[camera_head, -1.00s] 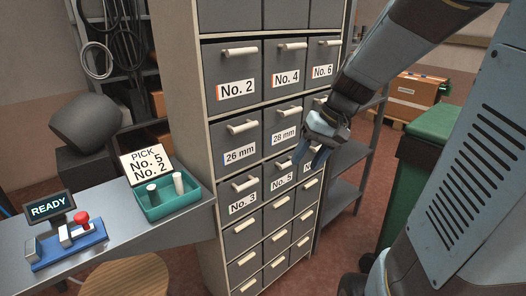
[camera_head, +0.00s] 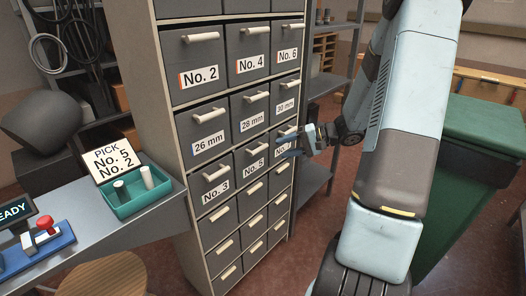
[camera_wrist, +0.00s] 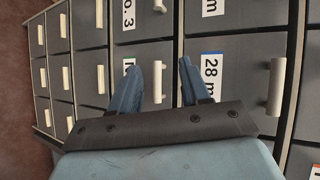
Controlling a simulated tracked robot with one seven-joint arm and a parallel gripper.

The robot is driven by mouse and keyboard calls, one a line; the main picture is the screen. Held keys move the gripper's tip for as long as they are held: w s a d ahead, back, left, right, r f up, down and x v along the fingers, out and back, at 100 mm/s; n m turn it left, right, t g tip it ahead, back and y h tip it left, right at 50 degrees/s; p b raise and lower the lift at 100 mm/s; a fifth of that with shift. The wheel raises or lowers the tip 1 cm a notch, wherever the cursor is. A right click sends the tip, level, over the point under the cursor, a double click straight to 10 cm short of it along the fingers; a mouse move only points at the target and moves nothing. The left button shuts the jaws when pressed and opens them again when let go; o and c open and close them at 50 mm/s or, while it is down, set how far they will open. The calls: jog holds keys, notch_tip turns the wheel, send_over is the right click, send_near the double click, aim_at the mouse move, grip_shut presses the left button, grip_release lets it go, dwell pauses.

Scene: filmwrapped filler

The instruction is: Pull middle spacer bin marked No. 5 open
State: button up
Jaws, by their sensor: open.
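The No. 5 bin (camera_head: 256,166) is the middle bin of its row in the grey cabinet, between No. 3 and No. 7. Its front looks flush with its neighbours, so it is shut. Its pale bar handle (camera_head: 257,147) also shows in the wrist view (camera_wrist: 158,82). My gripper (camera_head: 296,141) is open and empty in front of the cabinet, right of No. 5 in the head view. In the wrist view the handle appears between my two fingers (camera_wrist: 160,65). One finger partly hides the No. 5 label. I cannot tell if the fingertips reach around the handle.
The 28 mm bin (camera_head: 250,117) sits directly above, and No. 3 (camera_head: 215,184) and No. 7 (camera_head: 284,143) sit beside it. A side table (camera_head: 120,238) holds a green tray and a pick sign (camera_head: 113,160) at left. A green wheeled bin (camera_head: 470,160) stands at right.

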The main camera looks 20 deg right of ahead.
jog(key=w+d+f+m+t, duration=0.3)
jog(key=d+f+t, duration=0.1)
jog(key=d+f, duration=0.15)
send_near(247, 158)
jog(key=w, duration=0.1)
jog(key=w+a+r, duration=0.1)
jog(key=w+r, duration=0.1)
jog(key=w, duration=0.1)
jog(key=shift+a, duration=0.4)
jog(key=shift+s+f, duration=0.1)
grip_shut()
dwell(0.5)
